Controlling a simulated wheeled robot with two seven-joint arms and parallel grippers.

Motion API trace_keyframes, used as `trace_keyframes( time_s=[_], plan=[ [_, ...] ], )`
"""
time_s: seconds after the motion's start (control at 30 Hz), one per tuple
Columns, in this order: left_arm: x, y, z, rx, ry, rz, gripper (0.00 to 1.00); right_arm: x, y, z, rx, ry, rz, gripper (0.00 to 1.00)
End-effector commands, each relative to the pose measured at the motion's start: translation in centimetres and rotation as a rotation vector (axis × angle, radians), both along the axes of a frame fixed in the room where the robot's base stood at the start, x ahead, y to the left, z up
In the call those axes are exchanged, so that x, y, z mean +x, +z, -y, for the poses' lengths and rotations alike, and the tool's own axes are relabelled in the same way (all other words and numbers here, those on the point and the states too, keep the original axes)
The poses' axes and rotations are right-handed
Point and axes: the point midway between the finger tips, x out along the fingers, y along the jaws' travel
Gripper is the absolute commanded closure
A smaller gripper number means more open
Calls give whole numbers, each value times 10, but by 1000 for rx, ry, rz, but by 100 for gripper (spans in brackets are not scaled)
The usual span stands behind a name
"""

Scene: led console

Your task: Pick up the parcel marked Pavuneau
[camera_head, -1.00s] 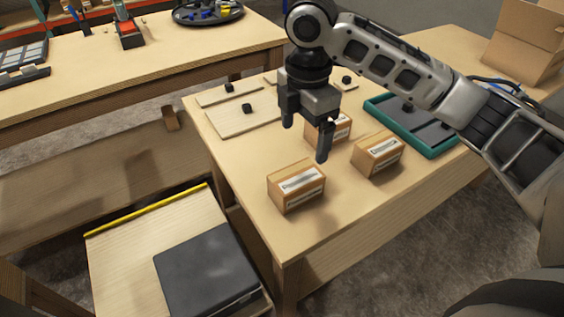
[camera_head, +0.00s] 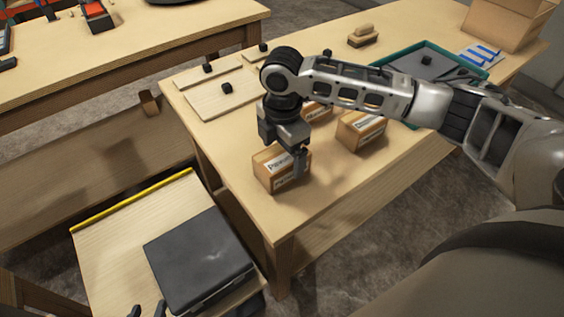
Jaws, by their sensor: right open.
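The nearest parcel (camera_head: 264,178) is a small brown box near the table's front left corner. Its partly hidden white label seems to begin "Pavu". My right gripper (camera_head: 284,158) is open and pointing down over this parcel. One finger hangs in front of the parcel's right part, the other is at its far left; contact cannot be told. A second parcel (camera_head: 350,131) stands to the right, and a third (camera_head: 318,113) is behind, partly hidden by my arm. Their labels are too small to read surely.
A teal-rimmed tray (camera_head: 476,69) lies at the right of the table, with an open cardboard box (camera_head: 508,22) beyond. Thin boards (camera_head: 208,104) with black knobs lie at the back left. A dark case (camera_head: 200,257) sits on a lower surface at front left.

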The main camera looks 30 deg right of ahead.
Motion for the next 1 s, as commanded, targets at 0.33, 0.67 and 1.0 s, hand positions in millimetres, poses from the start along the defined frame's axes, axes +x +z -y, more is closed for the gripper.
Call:
trace_keyframes(
  time_s=[0.33, 0.67, 1.0],
  plan=[
    [5, 3, 0, 1, 0, 11, 64, -1, -32, -1, 0, 0, 0, 11],
    [3, 2, 0, 2, 0, 8, 64, -1, -31, -1, 0, 0, 1, 61],
    [-1, -1, -1, 2, 0, -2, 64, -1, -29, -1, 1, 0, 3, 68]
  ],
)
